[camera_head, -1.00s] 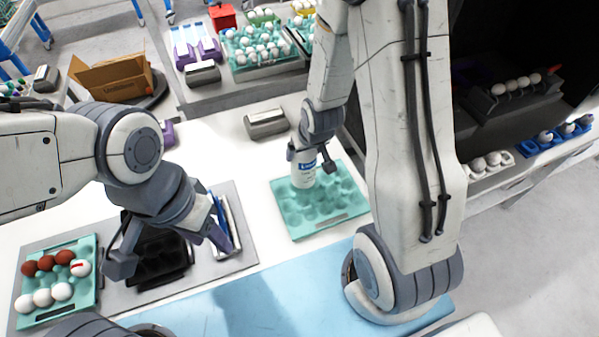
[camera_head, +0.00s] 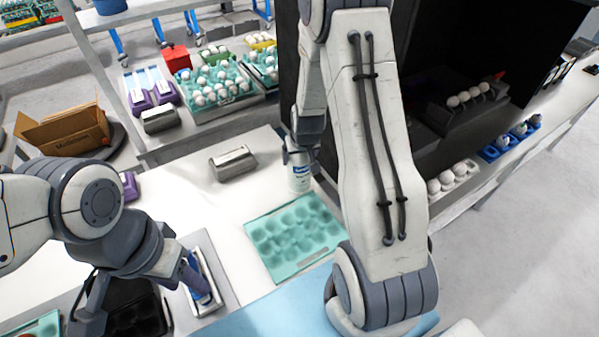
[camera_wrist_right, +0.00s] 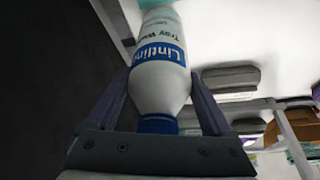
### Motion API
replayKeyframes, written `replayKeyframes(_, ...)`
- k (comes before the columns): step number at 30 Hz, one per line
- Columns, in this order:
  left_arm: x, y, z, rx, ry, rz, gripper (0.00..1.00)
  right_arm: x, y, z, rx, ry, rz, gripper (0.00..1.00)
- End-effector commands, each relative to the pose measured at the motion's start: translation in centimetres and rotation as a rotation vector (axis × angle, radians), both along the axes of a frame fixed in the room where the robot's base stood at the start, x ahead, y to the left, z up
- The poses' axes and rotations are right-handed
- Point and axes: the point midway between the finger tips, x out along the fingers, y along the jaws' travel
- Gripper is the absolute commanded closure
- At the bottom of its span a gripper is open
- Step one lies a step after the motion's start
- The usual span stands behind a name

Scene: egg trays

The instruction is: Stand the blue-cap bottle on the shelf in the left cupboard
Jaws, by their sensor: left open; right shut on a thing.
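The white bottle with a blue label (camera_head: 300,180) is in my right gripper (camera_head: 299,155), beyond the far right edge of the teal egg tray. In the right wrist view the bottle (camera_wrist_right: 158,85) lies between both fingers, its blue cap (camera_wrist_right: 158,124) towards the palm. My left gripper (camera_head: 140,292) is open and empty at the lower left, by a grey mat. A dark cupboard (camera_head: 440,45) stands behind my right arm, which hides part of it. A dark wall (camera_wrist_right: 45,70) is close beside the bottle in the wrist view. I cannot make out the target shelf.
The teal tray (camera_head: 262,268) is empty. A grey metal box (camera_head: 233,163) sits on the white table. A black tray (camera_head: 132,308) lies near my left gripper. White eggs (camera_head: 452,178) and blue holders (camera_head: 510,140) stand at the right.

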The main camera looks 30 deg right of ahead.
Motion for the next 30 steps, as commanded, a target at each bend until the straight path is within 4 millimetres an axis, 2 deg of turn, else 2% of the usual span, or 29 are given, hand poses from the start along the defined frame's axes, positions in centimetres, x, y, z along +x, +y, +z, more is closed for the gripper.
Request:
replayKeyframes(8, 0.0, 0.0, 0.9, 0.000, 0.000, -0.002, 0.50, 0.0, -0.1, -3.3, 0.001, 0.001, -0.002, 1.00)
replayKeyframes(21, 0.0, 0.0, 0.4, 0.000, 0.000, -0.001, 0.50, 0.0, -0.2, -4.2, 0.000, -0.003, -0.003, 1.00)
replayKeyframes(22, 0.0, 0.0, 0.4, 0.000, 0.000, -0.001, 0.50, -0.1, -0.2, -4.2, 0.001, 0.000, -0.003, 0.11)
replayKeyframes(23, 0.0, 0.0, 0.5, 0.000, 0.000, -0.001, 0.50, -0.1, -0.2, -4.1, 0.001, 0.000, -0.003, 0.00)
replayKeyframes(30, 0.0, 0.0, 0.6, 0.000, 0.000, -0.001, 0.50, -0.1, -0.2, -4.0, 0.000, 0.000, -0.003, 0.00)
